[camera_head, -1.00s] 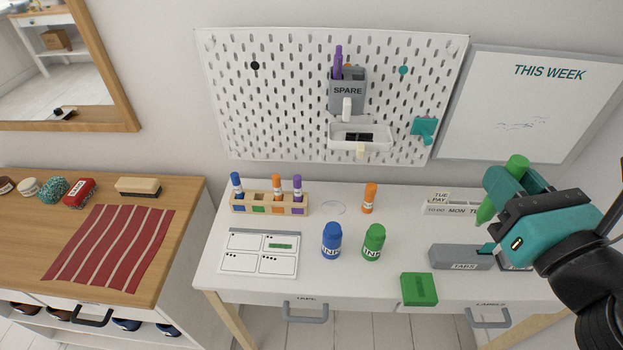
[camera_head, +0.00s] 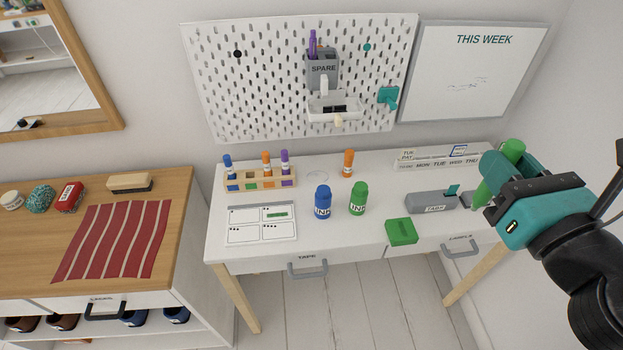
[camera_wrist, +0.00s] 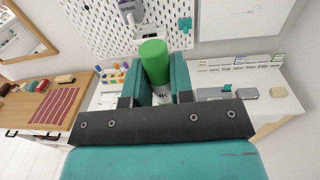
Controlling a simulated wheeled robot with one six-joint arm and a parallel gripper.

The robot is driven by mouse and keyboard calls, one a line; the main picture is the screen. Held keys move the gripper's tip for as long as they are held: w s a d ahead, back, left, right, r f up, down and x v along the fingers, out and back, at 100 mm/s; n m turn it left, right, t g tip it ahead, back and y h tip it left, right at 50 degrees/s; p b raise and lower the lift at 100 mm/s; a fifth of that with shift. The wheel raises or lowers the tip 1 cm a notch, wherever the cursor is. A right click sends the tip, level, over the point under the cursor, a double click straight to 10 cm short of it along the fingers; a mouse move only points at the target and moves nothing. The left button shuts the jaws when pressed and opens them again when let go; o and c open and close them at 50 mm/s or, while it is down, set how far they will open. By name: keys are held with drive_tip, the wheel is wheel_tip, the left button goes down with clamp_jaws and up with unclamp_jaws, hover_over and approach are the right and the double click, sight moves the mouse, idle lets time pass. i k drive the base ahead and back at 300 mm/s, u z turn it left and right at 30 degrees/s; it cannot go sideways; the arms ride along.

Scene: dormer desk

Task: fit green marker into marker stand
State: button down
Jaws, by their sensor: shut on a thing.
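My gripper (camera_head: 497,173) is shut on the green marker (camera_head: 512,150) and holds it tilted at the right, above the desk's right end. The wooden marker stand (camera_head: 260,180) is on the left of the white desk. It holds a blue, an orange and a purple marker. Its green-marked slot (camera_head: 251,183), between the blue and the orange marker, is empty. My gripper is well to the right of the stand.
An orange marker (camera_head: 348,163) stands alone on the desk. A green block (camera_head: 401,232) and a grey tape dispenser (camera_head: 431,201) lie further right. A pegboard (camera_head: 280,85) hangs behind.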

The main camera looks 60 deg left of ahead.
sight(252, 184)
drive_tip(key=z, duration=1.25)
drive_tip(key=i, duration=0.75)
drive_tip(key=u, duration=3.85)
